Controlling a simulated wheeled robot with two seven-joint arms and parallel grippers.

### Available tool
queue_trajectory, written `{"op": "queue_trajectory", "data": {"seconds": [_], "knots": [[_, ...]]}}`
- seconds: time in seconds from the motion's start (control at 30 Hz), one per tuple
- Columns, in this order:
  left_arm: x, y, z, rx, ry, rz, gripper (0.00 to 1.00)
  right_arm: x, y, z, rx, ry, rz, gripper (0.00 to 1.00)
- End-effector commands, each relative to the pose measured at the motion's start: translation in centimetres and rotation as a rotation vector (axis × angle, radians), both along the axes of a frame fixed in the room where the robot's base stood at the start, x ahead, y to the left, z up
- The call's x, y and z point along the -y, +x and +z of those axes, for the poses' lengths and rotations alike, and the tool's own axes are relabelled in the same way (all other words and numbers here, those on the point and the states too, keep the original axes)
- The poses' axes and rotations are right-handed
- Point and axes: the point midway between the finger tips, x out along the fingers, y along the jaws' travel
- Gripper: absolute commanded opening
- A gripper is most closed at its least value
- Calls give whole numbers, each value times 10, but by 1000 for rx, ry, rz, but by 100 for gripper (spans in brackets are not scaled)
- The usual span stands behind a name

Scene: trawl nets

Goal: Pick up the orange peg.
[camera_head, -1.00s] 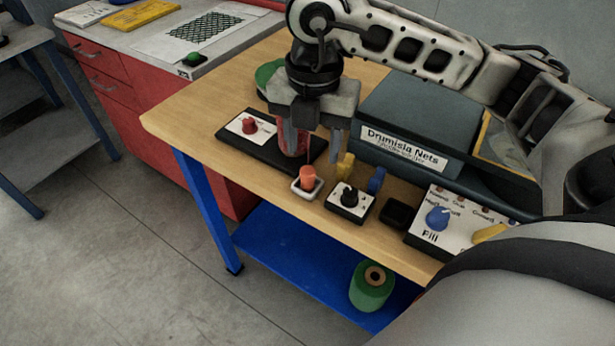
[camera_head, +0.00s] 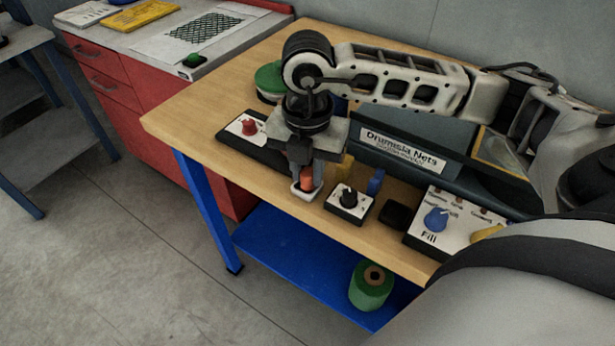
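The fingers hide the peg's upper part and sides. The peg is still in its holder. My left gripper is not in view.
Beside the peg are a black-knobbed box (camera_head: 348,203), a blue peg (camera_head: 375,181) and a yellow peg (camera_head: 346,165). A red-knobbed panel (camera_head: 249,127) lies to the left. The "Drumisla Nets" case (camera_head: 425,150) stands behind. A control panel (camera_head: 455,222) is at the right.

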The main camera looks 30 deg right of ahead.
Motion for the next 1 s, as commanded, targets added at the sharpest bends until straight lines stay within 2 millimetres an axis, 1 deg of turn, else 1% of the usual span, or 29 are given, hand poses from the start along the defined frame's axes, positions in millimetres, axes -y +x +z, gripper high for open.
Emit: {"op": "queue_trajectory", "data": {"seconds": [0.27,0.37,0.47,0.6,0.67,0.87,0.9,1.0], "knots": [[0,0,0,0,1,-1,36,0,0,1,1,1,0,1],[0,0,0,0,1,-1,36,0,1,4,2,0,-1,1],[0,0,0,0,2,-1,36,0,1,12,3,0,-1,1],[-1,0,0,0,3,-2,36,0,1,33,5,1,1,1],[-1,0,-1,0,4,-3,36,-8,-6,43,5,3,6,1],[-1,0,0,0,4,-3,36,-37,-32,90,10,4,9,1],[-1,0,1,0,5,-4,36,-43,-39,97,9,2,11,1],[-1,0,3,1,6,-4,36,-62,-58,108,7,0,12,1]]}}
